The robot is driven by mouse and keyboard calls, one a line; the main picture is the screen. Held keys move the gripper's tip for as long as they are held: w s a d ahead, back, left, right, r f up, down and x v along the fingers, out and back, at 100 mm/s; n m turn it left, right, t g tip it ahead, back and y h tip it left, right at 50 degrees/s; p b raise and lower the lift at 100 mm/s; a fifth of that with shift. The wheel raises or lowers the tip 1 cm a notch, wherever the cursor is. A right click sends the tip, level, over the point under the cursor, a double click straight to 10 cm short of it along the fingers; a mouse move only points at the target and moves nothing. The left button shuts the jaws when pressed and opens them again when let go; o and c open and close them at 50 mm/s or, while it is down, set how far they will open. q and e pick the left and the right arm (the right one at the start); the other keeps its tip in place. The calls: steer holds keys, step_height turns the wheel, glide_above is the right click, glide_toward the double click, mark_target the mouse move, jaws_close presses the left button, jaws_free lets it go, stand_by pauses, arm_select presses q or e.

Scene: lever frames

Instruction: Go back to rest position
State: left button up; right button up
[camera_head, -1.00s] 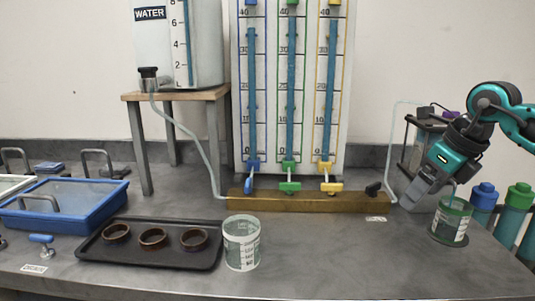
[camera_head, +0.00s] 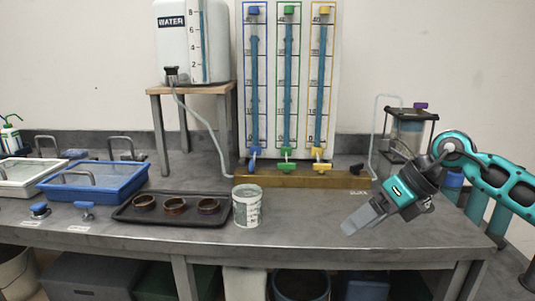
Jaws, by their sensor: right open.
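My right gripper (camera_head: 360,218) is in the head view at the right, held over the front right part of the bench (camera_head: 330,222). Its grey fingers point down and left, and nothing shows between them. My teal right arm comes in from the right edge. My left gripper is not in view. The clear beaker that stood by the right gripper earlier does not show now; the gripper and arm may hide it.
A clear graduated beaker (camera_head: 247,207) stands beside a black tray (camera_head: 133,217) with three brown rings. A brass manifold (camera_head: 300,178) with coloured valves runs behind. Blue basin (camera_head: 108,184) is left; a caged jar (camera_head: 407,130) stands behind my arm.

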steer(key=s+a+m+y+p, duration=0.1)
steer(key=s+a+m+y, duration=0.2)
steer(key=a+y, duration=0.35)
steer(key=s+a+m+y+p, duration=0.1)
steer(key=s+a+m+y, duration=0.25)
steer(key=a, duration=0.55)
steer(key=s+d+f+m+t+h+p, duration=0.2)
steer(key=d+f+m+t+h, duration=0.4)
steer(key=m, duration=0.8)
steer(key=s+d+f+m+t+h+p, duration=0.15)
steer(key=d+f+m+t+h, duration=0.3)
steer(key=f+m+t, duration=0.7)
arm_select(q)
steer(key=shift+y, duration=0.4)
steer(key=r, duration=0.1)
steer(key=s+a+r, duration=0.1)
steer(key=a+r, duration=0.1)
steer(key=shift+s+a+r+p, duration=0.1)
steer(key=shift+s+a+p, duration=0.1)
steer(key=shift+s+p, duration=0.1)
arm_select(e)
steer(key=s+d+f+m+g+h, duration=0.2)
steer(key=s+f+m+g, duration=0.2)
steer(key=s, duration=0.2)
steer(key=s+d+f+m+g+h, duration=0.2)
steer(key=s+f+m+g, duration=0.2)
steer(key=s, duration=0.3)
steer(key=shift+d+m+g+h, duration=0.15)
steer(key=shift+m+g+h, duration=0.2)
steer(key=shift+m+g, duration=0.2)
